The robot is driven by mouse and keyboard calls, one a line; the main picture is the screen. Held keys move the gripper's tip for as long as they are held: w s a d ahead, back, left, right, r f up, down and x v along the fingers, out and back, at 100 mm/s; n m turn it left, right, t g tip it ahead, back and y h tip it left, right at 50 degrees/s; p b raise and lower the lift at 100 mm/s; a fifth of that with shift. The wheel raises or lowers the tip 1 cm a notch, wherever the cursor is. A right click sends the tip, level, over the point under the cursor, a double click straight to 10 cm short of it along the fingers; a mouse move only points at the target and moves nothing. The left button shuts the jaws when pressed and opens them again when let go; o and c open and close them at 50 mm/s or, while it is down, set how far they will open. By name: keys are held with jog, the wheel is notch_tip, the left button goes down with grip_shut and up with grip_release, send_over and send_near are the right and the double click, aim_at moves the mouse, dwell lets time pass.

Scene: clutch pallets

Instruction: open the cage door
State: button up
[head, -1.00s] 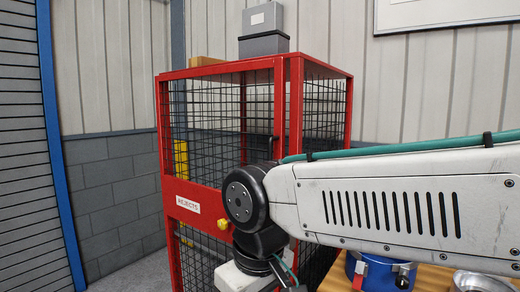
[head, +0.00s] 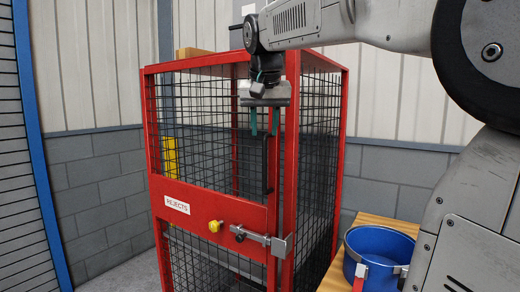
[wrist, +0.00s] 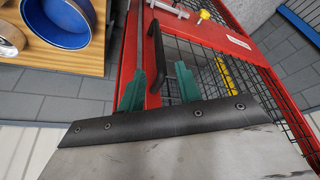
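The red cage door (head: 220,203) with black mesh sits shut in its frame and carries a REJECTS sign (head: 177,205). Its upright black handle (head: 267,168) is near the right edge; it also shows in the wrist view (wrist: 155,55). Below it, a silver bolt latch (head: 258,237) spans from the door to the right post, left of which is a yellow knob (head: 215,226). My gripper (head: 264,130) points down at the handle's upper end, its green fingers apart and empty. In the wrist view the handle appears between the fingertips (wrist: 158,80); I cannot tell the depth gap.
A blue pot (head: 385,255) stands on a wooden table (head: 335,272) to the right of the cage. A cardboard box (head: 190,53) lies on the cage top. A blue-edged shutter (head: 40,150) is at the left. The floor left of the cage is clear.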

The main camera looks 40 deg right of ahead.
aim_at(264, 142)
jog(key=shift+w+d, duration=0.35)
jog(key=x, duration=0.7)
grip_shut()
